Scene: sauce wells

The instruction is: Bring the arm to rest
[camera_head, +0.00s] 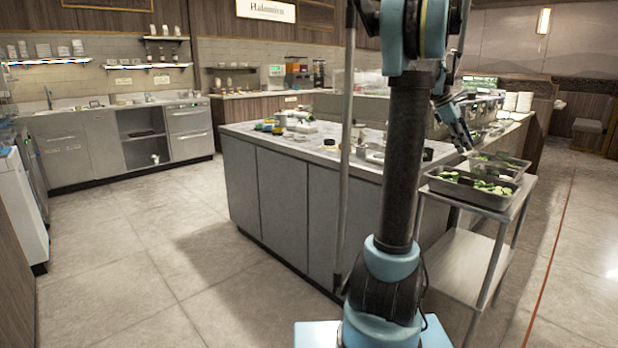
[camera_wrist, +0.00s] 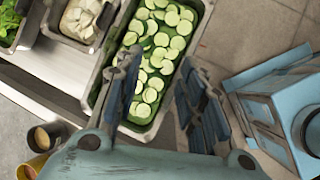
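My gripper (camera_wrist: 160,62) is open in the wrist view, with its two dark fingers spread apart and nothing between them. Behind the fingers lies a metal tray of sliced cucumber or zucchini (camera_wrist: 157,50). In the head view my arm is raised and bent, and my gripper (camera_head: 466,146) points down near the metal trays at the counter's right end. Its fingers are too small there to read, and I cannot tell whether they touch anything.
A metal cart (camera_head: 462,264) at the right holds a tray of green slices (camera_head: 470,190). The grey counter (camera_head: 268,190) carries small items. The wrist view also shows a tray of white pieces (camera_wrist: 80,18) and a sauce cup (camera_wrist: 42,138). The floor (camera_head: 140,245) at left is clear.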

